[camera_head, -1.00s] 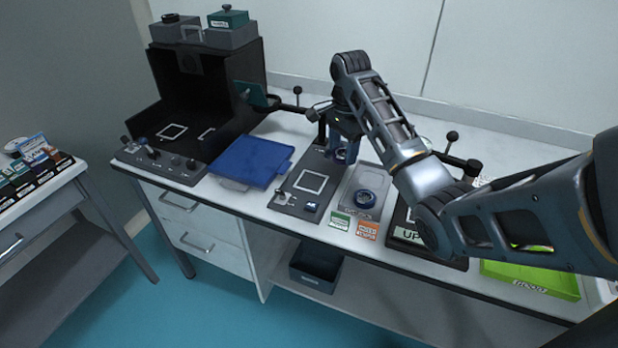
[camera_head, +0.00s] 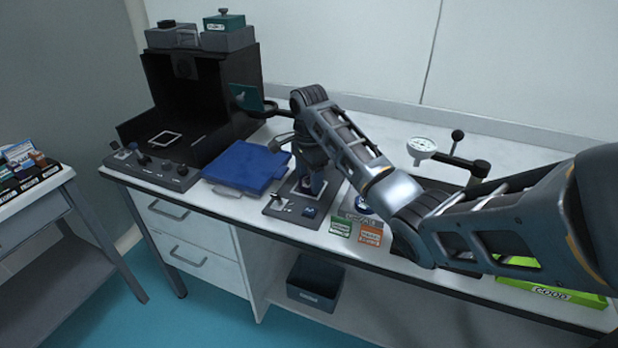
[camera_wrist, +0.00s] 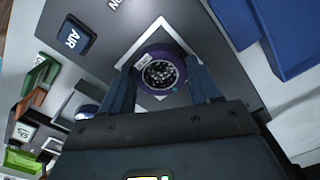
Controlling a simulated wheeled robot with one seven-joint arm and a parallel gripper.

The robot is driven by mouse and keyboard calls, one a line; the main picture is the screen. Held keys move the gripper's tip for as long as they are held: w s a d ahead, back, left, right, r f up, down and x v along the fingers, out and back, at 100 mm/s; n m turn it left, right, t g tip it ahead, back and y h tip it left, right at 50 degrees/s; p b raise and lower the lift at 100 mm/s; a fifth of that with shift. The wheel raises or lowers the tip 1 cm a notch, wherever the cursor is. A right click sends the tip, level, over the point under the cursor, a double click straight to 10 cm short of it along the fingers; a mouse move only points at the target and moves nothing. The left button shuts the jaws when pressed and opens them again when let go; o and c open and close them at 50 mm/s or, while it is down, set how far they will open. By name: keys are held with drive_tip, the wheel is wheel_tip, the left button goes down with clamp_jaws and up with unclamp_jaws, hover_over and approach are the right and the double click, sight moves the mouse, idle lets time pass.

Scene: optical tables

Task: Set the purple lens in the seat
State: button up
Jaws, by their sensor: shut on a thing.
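My gripper (camera_wrist: 162,88) is shut on the purple lens (camera_wrist: 160,68), a ring with a small pale label and a dark speckled centre. In the wrist view the lens lies between the fingertips, inside or just over the white square outline (camera_wrist: 128,54) on the grey plate (camera_wrist: 185,22). I cannot tell whether it touches the plate. In the head view my gripper (camera_head: 308,187) points down over the same plate (camera_head: 282,212), and the lens shows only as a small dark purple patch. The gripper hides most of the square outline there.
A blue AIR button (camera_head: 309,211) sits at the plate's front. To the right is a tray with a blue ring (camera_head: 362,205), plus green (camera_head: 341,227) and orange (camera_head: 370,236) cards. A blue folder-like panel (camera_head: 245,167) lies left.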

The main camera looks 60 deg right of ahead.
sight(309, 181)
drive_tip(key=shift+f, duration=0.1)
drive_tip(key=o, duration=1.1)
wheel_tip(309, 181, up, 12)
drive_tip(key=p, duration=0.7)
